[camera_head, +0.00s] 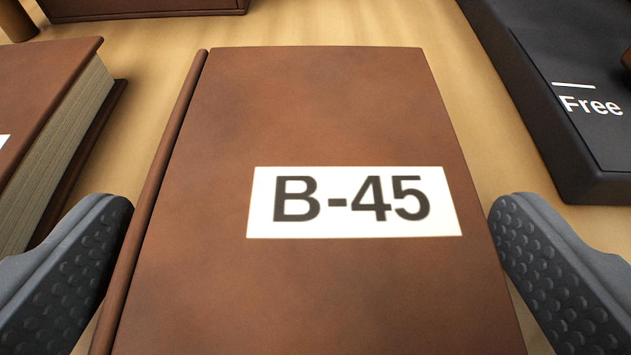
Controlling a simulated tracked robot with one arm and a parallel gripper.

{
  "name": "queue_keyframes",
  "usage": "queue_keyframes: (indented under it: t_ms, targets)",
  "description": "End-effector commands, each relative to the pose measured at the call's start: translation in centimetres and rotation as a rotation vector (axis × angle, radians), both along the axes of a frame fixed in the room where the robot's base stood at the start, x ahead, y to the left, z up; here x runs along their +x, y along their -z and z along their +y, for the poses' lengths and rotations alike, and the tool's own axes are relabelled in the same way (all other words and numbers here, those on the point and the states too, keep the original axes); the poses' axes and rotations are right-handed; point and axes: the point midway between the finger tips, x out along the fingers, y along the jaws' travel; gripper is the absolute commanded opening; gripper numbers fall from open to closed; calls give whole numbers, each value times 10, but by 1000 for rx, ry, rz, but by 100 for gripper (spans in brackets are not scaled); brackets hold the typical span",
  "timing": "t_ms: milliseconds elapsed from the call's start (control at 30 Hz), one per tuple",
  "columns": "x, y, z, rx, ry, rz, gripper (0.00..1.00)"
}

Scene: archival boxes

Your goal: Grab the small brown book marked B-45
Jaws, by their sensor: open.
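The small brown book (330,115) lies flat in the middle of the view, with a white label reading B-45 (354,202) on its cover. Its spine runs along the left side. Its near end is cut off by the bottom of the picture. My gripper (312,245) is open, with one dark studded finger on each side of the book. The left finger is close to the spine and the right finger is close to the right edge. I cannot tell whether either finger touches the book.
A thicker brown book (40,90) lies at the left, near the left finger. A black box or case (535,95) marked "Free" lies at the right. Another brown item (140,8) is at the top left. Bare wooden surface (330,25) shows beyond the book.

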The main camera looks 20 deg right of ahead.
Motion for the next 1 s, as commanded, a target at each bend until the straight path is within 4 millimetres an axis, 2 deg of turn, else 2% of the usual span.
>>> queue_keyframes:
  t_ms: [100,133,300,667,867,1000]
  targets:
    - [0,0,0,0,0,0,100]
    - [0,0,0,0,0,1,97]
    - [0,-1,0,0,0,0,52]
    - [0,-3,1,0,-1,-1,52]
    - [0,-17,1,0,-2,-1,52]
    - [0,-32,1,-1,-2,-2,52]
